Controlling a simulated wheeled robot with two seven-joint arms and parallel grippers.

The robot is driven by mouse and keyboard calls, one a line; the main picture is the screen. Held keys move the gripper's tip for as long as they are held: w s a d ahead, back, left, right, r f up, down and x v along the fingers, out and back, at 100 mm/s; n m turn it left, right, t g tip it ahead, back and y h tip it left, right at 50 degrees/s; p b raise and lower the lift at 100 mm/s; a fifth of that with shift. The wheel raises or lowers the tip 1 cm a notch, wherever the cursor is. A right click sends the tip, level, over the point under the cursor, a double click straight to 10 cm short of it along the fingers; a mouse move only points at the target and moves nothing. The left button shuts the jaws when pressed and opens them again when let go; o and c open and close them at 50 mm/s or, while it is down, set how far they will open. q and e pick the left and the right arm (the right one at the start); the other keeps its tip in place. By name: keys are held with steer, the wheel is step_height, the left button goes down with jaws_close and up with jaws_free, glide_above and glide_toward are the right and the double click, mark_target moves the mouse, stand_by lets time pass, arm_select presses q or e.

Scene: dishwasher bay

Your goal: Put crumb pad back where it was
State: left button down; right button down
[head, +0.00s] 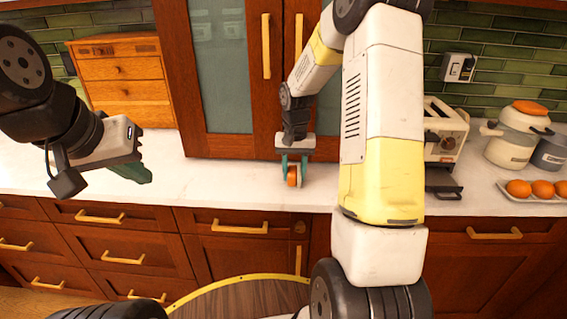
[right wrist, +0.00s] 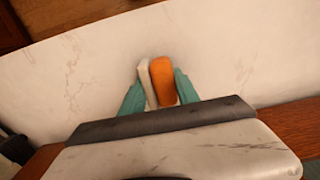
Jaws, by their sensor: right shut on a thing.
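A small pad, orange on one side and white on the other, which I take to be the crumb pad (head: 292,177), is between the teal fingers of my right gripper (head: 294,172). In the right wrist view the pad (right wrist: 162,82) stands on edge between both fingers (right wrist: 158,90), which are shut on it. It is low over or touching the white counter; I cannot tell which. My left gripper (head: 140,174) hangs at the left near the counter's front edge, far from the pad. Its teal fingers overlap in view, so its opening is unclear.
The white counter (head: 232,182) is clear around the pad. A toaster (head: 449,132) with a dark tray (head: 443,184) sticking out stands at the right, partly behind my right arm. Pots (head: 512,150) and a plate of orange round items (head: 517,188) are further right. A wooden drawer box (head: 122,85) stands at the left.

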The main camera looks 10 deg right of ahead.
steer(key=shift+f, duration=0.15)
steer(key=c, duration=0.9)
jaws_free()
